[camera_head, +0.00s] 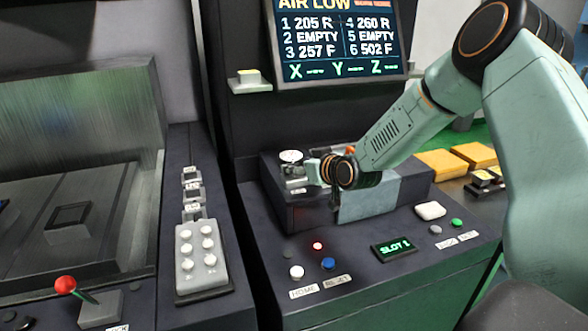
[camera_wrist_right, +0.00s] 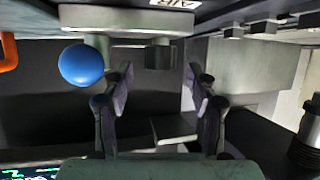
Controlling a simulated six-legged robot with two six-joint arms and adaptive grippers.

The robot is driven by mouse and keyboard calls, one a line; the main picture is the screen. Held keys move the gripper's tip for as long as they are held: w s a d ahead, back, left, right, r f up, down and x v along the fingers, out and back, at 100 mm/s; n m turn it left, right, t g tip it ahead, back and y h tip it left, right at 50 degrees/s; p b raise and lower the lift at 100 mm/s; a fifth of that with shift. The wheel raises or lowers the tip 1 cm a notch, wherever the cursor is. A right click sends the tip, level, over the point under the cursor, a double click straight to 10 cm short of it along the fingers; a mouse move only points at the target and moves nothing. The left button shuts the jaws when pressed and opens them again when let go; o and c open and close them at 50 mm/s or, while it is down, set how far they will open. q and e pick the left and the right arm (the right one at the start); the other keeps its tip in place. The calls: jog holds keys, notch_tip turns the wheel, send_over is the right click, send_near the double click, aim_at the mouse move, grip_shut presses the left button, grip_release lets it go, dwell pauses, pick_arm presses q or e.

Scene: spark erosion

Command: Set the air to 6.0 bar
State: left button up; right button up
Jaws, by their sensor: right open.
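A round white-faced gauge (camera_head: 291,157) stands on a grey fitting (camera_head: 295,178) on top of the dark box at the middle of the console. Its reading is too small to make out. My right gripper (camera_head: 334,198) is just right of this fitting. In the right wrist view my right gripper (camera_wrist_right: 160,75) is open, with nothing between its fingers. A blue round knob (camera_wrist_right: 81,65) is left of the fingers, apart from them, beside a pale grey body. An upside-down AIR label (camera_wrist_right: 172,3) is above. The screen (camera_head: 338,40) reads AIR LOW. My left gripper is not in view.
The dark box (camera_head: 290,215) has a pale cloth-like sheet (camera_head: 370,198) over its front. White (camera_head: 297,272) and blue (camera_head: 328,264) buttons and a SLOT 1 display (camera_head: 394,248) are in front. A button pendant (camera_head: 201,258) and a red-ball lever (camera_head: 65,285) are at left.

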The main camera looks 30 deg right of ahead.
aim_at(292, 164)
jog(key=x, duration=0.3)
jog(key=shift+w+a, duration=0.15)
jog(key=shift+w+b, duration=0.15)
jog(key=shift+b, duration=0.15)
jog(key=shift+f, duration=0.1)
jog(key=c, duration=1.2)
